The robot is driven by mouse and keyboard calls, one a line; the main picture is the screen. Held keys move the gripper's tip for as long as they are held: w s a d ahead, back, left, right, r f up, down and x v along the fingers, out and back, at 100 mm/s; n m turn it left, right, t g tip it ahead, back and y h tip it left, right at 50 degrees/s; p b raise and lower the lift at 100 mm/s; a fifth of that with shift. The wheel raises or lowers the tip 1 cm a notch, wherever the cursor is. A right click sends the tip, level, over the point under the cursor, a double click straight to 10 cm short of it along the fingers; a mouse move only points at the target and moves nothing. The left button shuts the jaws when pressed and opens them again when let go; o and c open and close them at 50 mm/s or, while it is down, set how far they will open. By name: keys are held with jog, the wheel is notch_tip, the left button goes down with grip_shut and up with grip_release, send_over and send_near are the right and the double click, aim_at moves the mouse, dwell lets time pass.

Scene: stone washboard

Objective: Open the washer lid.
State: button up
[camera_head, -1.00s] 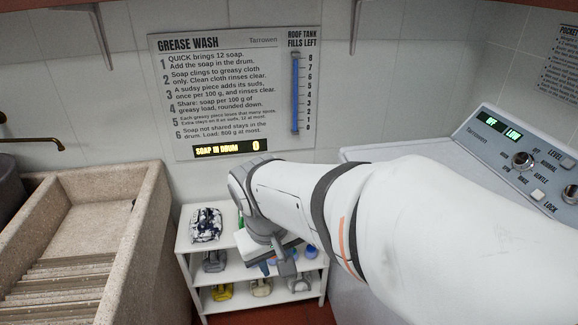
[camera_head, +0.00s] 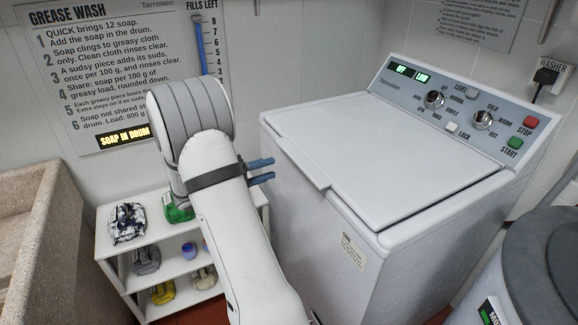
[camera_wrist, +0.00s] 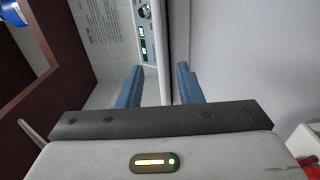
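The washer (camera_head: 400,270) is a white top-loading machine at the right of the head view. Its lid (camera_head: 385,160) is a flat white panel lying shut, with a small notch at its near left edge. My gripper (camera_head: 262,170) has two blue fingers that point right, toward the washer's left side. In the head view they are close to the washer's left edge, but I cannot tell whether they touch it. In the wrist view the gripper (camera_wrist: 158,82) is open with nothing held between the fingers. The washer's panel and a pale surface show beyond.
The control panel (camera_head: 460,105) with knobs and green displays stands behind the lid. A white shelf (camera_head: 185,265) with folded cloths is at left, beside a stone washboard basin (camera_head: 45,240). A grey lidded drum (camera_head: 550,260) stands close at the washer's right.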

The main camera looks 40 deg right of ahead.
aim_at(294, 161)
jog(key=x, duration=0.7)
jog(key=shift+s+d, duration=0.15)
jog(key=shift+s, duration=0.05)
grip_shut()
jog(key=shift+r, duration=0.1)
